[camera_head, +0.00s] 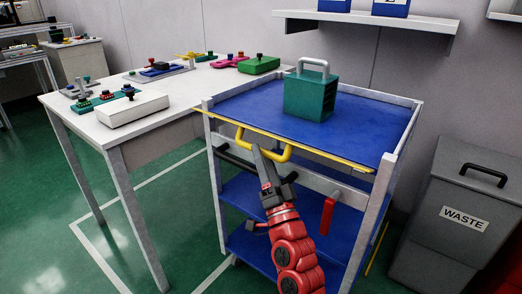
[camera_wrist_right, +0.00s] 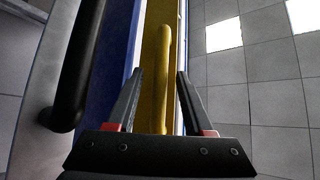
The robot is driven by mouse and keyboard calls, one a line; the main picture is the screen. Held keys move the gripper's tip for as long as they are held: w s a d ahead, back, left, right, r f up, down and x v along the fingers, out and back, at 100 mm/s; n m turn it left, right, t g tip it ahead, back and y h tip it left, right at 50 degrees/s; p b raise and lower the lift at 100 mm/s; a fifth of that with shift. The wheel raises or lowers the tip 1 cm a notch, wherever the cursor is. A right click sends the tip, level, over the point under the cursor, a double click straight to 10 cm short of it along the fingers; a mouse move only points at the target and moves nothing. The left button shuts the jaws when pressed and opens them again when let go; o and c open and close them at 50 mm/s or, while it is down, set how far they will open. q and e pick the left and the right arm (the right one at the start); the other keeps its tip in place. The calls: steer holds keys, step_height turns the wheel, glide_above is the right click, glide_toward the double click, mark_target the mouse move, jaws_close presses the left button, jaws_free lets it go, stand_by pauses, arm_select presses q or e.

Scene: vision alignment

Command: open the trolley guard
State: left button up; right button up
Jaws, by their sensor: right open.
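The blue-shelved trolley (camera_head: 222,200) stands in front of me. Its guard (camera_head: 335,163) is a yellow bar along the front edge of the top shelf, lying level. A yellow handle (camera_head: 241,138) sticks out from it. My right gripper (camera_head: 262,152) is at this handle from the front and below. In the right wrist view the yellow handle (camera_wrist_right: 166,55) runs between the two open fingers (camera_wrist_right: 158,74), with a gap visible on both sides. I cannot tell how deep it sits between them. My left gripper is not in view.
A teal box (camera_head: 309,97) with a grey handle stands on the top shelf. A black bar (camera_head: 235,160) and a red lever (camera_head: 327,215) sit below the guard. A white table (camera_head: 160,95) is at the left, a waste bin (camera_head: 460,215) at the right.

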steer(key=p+v, duration=0.1)
steer(key=v, duration=1.4)
steer(key=shift+s+p, duration=0.2)
steer(key=shift+p, duration=0.15)
steer(key=shift+d+f, duration=0.1)
